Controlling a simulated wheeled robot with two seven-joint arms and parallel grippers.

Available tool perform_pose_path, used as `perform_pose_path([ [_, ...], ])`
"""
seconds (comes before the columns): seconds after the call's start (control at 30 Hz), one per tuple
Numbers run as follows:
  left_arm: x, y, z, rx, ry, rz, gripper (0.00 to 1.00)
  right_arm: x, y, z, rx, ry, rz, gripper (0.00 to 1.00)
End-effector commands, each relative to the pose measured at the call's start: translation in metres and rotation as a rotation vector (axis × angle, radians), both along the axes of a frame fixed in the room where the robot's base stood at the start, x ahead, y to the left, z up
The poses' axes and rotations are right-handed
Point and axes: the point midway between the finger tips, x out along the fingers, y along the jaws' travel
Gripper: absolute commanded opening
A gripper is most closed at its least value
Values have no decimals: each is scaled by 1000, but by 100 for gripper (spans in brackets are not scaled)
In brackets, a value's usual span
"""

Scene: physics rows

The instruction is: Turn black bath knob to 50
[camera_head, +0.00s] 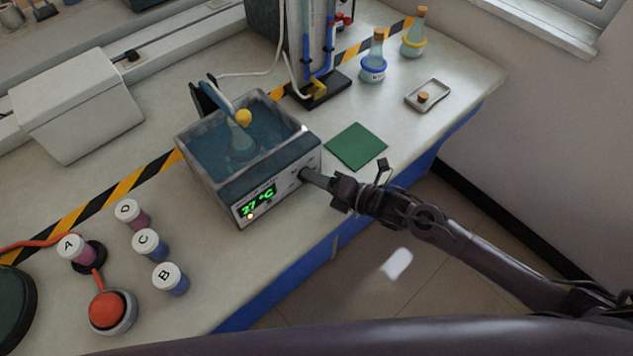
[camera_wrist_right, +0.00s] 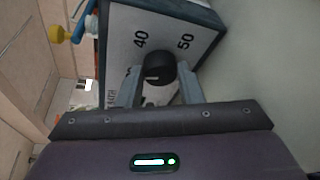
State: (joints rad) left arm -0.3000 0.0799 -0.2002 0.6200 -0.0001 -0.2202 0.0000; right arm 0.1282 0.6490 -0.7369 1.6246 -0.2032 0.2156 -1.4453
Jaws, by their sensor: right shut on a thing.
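The water bath (camera_head: 240,172) is a grey box of blue water on the bench, with a green display (camera_head: 258,201) reading 27 °C. Its black knob (camera_wrist_right: 158,67) sits on the front panel (camera_wrist_right: 130,22), where the marks 40 and 50 show above it. My right gripper (camera_head: 313,179) reaches the panel's right end and is shut on the knob, one finger on each side in the right wrist view. My left gripper is not in view.
A flask with a yellow stopper (camera_head: 243,118) stands in the bath. A green mat (camera_head: 356,146) lies to its right. Jars D (camera_head: 130,213), C (camera_head: 149,243) and B (camera_head: 169,278) stand front left. Two stoppered flasks and a small tray (camera_head: 427,95) are at the far right.

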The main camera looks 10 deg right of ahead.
Motion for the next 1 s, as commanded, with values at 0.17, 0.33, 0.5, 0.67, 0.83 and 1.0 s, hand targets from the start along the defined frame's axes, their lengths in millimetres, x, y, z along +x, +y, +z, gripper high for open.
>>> perform_pose_path([
  [0.17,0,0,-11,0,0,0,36,1,-1,-4,70,53,-1,10],
  [0.33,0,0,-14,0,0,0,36,1,-2,-3,110,83,-2,10],
  [0.5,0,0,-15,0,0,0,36,1,-2,-2,125,94,-2,10],
  [0.67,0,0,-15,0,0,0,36,1,-2,-2,127,96,-2,10],
  [0.83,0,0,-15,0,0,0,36,1,-2,-2,126,95,-2,10],
  [1.0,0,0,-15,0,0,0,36,1,-1,-2,126,94,-2,54],
])
